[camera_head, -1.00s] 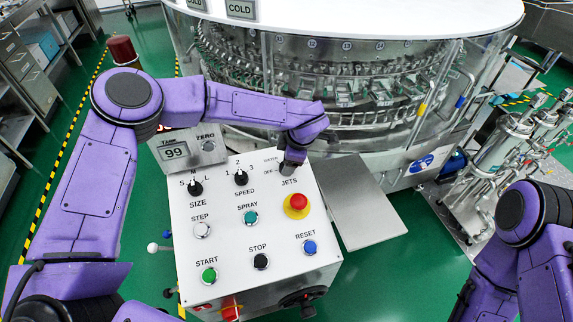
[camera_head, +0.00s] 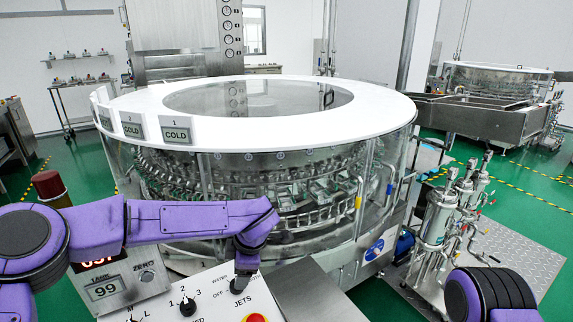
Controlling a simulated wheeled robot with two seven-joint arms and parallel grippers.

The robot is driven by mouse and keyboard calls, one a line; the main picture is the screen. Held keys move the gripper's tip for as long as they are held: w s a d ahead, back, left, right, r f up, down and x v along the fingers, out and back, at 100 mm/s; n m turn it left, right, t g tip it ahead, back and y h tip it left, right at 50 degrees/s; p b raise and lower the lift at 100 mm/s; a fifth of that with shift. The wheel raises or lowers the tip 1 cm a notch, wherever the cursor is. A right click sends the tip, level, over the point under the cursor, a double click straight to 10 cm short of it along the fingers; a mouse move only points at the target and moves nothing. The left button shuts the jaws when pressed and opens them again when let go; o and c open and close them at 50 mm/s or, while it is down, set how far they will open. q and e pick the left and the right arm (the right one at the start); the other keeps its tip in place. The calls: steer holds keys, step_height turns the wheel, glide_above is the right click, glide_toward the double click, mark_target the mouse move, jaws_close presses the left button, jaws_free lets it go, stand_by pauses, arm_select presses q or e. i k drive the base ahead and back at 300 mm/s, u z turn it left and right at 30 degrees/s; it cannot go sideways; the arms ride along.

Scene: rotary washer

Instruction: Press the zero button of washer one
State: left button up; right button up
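The ZERO button (camera_head: 146,277) is a small round button on the grey display box, beside a "TANK" readout (camera_head: 104,288) showing 99. Washer one (camera_head: 270,180) is the large round machine with a white ring top and a "1 COLD" sign (camera_head: 176,130). My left arm reaches across in front of it, above the ZERO button.
A red display (camera_head: 97,266) is partly hidden behind my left arm. A red-capped post (camera_head: 50,186) stands left. A red knob (camera_head: 255,318) is at the bottom edge. Steel piping (camera_head: 440,215) stands at right, and a second machine (camera_head: 490,85) is at far right.

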mark_target(147, 278)
steer(key=k, duration=0.95)
